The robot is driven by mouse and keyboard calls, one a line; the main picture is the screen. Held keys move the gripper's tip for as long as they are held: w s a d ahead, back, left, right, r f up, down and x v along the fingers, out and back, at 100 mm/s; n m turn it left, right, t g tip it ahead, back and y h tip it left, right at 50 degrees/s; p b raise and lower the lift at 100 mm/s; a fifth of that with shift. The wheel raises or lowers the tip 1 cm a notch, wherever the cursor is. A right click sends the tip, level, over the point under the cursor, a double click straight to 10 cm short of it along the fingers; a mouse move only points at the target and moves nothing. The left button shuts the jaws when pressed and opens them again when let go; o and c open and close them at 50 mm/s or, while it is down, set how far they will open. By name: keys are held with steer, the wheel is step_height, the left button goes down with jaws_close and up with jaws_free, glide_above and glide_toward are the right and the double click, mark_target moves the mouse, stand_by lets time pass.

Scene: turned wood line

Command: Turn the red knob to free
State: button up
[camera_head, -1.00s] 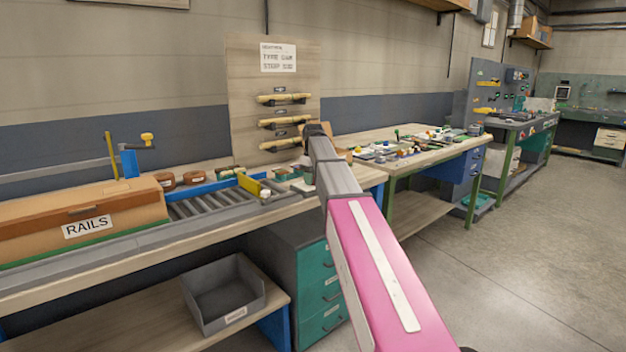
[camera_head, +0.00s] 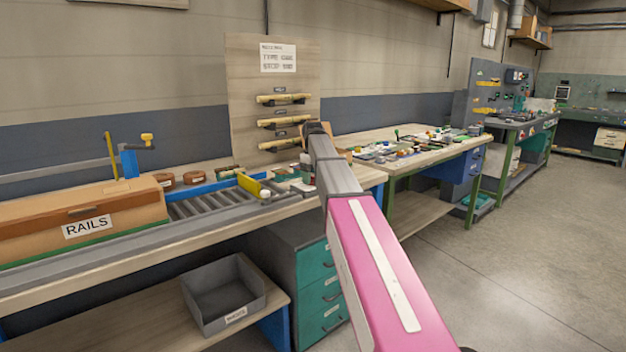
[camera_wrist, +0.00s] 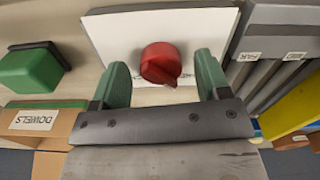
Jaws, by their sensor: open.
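The red knob (camera_wrist: 160,64) sits on a pale plate (camera_wrist: 118,42) in the wrist view, with a dark mark partly showing under its edge. My gripper (camera_wrist: 162,72) is open, with one green finger on each side of the knob and a visible gap to it on both sides. I cannot tell how far the fingertips reach along the knob's height. In the head view my pink and grey arm reaches over the bench, and the knob cannot be made out there.
Grey slats (camera_wrist: 268,80) and a yellow bar (camera_wrist: 292,108) lie to the right. In the head view a RAILS box (camera_head: 120,205) stands on the bench's left.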

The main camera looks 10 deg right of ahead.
step_height(320, 180, up, 10)
stand_by(0.4)
